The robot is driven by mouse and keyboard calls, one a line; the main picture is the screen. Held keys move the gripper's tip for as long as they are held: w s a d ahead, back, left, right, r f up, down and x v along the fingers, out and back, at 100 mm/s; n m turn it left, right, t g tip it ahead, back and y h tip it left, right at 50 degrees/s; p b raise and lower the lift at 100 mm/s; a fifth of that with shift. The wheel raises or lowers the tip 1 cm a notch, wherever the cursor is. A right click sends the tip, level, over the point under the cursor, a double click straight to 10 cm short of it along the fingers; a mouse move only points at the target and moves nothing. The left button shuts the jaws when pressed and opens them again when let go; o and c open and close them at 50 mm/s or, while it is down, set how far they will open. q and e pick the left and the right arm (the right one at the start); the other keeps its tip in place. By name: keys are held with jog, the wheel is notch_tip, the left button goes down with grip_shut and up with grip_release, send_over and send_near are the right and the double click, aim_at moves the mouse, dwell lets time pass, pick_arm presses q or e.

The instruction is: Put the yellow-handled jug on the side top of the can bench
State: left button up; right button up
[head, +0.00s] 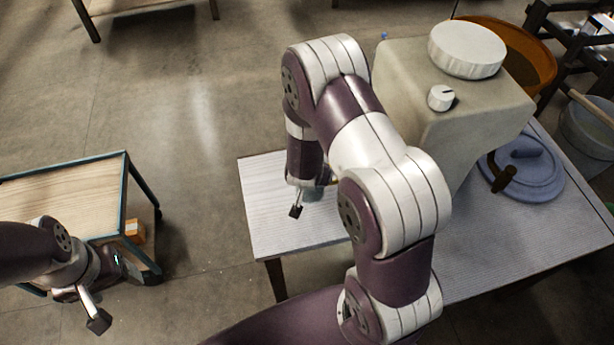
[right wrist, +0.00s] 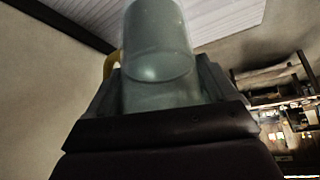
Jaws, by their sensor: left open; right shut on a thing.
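My right gripper (head: 304,201) is shut on a grey-green jug (head: 315,193), which is mostly hidden behind my arm in the head view. In the right wrist view the jug (right wrist: 158,45) sits between the two fingers, with part of its yellow handle (right wrist: 111,64) showing at the left. The pale bench top (head: 272,222) lies below the gripper, near the bench's left end. I cannot tell whether the jug touches it. My left gripper (head: 114,294) is open and empty at lower left, beside a wooden-topped cart.
The cart (head: 70,195) stands at left. The bench's left end looks clear.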

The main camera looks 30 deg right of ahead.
aim_at(309, 197)
notch_tip(309, 197, down, 9)
jog(key=shift+s+a+f, duration=0.1)
jog(key=shift+s+f, duration=0.05)
jog(key=shift+s, duration=0.1)
jog(key=o, duration=1.1)
jog(key=shift+f, duration=0.1)
jog(key=shift+o, duration=0.2)
